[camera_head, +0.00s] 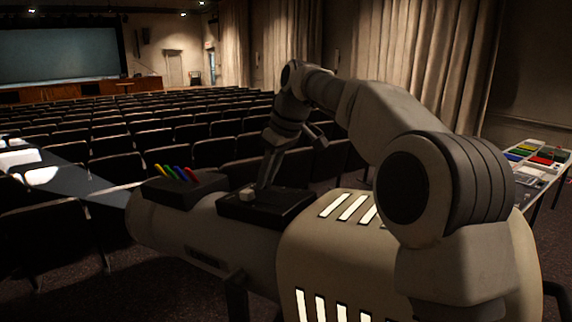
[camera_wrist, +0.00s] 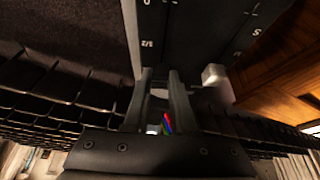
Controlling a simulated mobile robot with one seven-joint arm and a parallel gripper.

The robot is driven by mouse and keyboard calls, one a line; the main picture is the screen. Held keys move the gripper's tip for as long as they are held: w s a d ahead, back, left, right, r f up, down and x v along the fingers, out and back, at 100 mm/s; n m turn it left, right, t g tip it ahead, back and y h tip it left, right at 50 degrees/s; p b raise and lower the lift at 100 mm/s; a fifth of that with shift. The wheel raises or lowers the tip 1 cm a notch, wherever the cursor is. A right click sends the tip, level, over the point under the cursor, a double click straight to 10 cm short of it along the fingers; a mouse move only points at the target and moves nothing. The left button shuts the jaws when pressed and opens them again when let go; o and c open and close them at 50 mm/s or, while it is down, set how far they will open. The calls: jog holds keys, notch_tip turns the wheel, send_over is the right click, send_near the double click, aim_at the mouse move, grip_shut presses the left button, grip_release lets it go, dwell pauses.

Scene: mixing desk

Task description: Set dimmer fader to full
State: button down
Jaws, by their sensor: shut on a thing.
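A dark box (camera_head: 292,209) lies flat in the middle of the head view, and my gripper (camera_head: 264,187) points down onto its top. The wrist view shows a dark panel (camera_wrist: 190,45) with pale marks along its edges. My gripper's fingertips (camera_wrist: 161,72) meet this panel with a narrow gap between them. They are shut on a small part of it, apparently the fader knob, which is mostly hidden between the fingers. A pale grey block (camera_head: 246,193) stands beside the fingertips, apart from them; it also shows in the wrist view (camera_wrist: 215,73).
A dark holder (camera_head: 198,186) with several coloured pens stands left of the box. A desk (camera_head: 532,172) with coloured items is at the far right. A dark table (camera_head: 85,188) is at the left. Rows of seats (camera_head: 150,140) fill the space ahead, with curtains (camera_head: 440,55) behind.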

jog(key=shift+w+a, duration=0.25)
jog(key=shift+a, duration=0.15)
jog(key=c, duration=0.7)
grip_release()
jog(key=shift+w+a, duration=0.1)
jog(key=p+v, duration=0.2)
jog(key=v, duration=1.5)
jog(key=shift+r+p, duration=0.15)
jog(key=shift+p, duration=0.25)
